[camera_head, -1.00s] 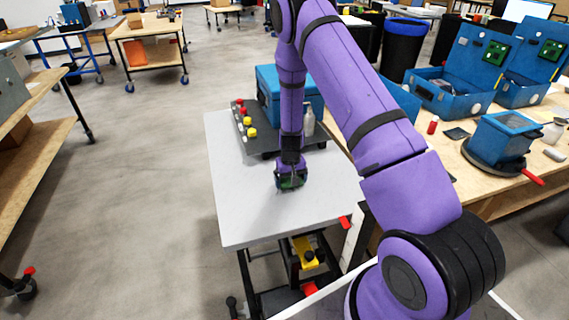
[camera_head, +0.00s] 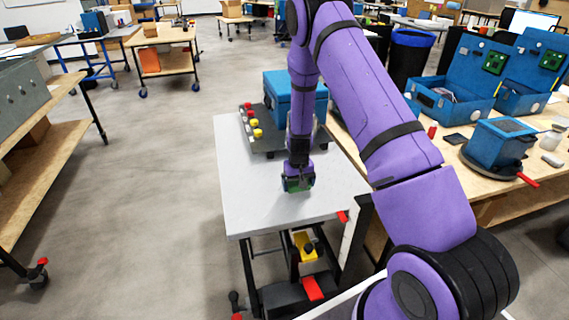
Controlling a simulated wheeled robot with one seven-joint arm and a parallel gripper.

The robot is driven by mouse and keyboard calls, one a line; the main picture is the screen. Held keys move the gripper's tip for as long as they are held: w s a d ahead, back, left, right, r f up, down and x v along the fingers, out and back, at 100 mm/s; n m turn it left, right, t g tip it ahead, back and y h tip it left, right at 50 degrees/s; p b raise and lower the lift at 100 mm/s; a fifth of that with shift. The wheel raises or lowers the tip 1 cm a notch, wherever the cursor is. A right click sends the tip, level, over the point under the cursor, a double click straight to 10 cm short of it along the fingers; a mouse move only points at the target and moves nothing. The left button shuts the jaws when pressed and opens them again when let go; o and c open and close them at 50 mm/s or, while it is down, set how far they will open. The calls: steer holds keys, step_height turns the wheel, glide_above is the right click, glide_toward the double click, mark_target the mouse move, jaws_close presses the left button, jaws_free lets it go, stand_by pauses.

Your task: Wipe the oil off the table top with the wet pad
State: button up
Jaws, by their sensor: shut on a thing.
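The light grey table top (camera_head: 245,190) is in the middle of the view. My gripper (camera_head: 298,184) points down over its front half, right of centre. It is shut on a small green pad (camera_head: 298,187), largely hidden by the fingers. The pad is on or very close to the surface; I cannot tell if it touches. I can make out no clear oil patch on the bare part of the top. My arm hides part of the table's back right.
A dark tray (camera_head: 262,142) with red and yellow knobs and a blue box (camera_head: 283,88) stands at the table's back. A wooden bench (camera_head: 465,180) with blue cases is close on the right. The table's left and front left are clear.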

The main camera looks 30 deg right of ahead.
steer(key=shift+r, duration=2.7)
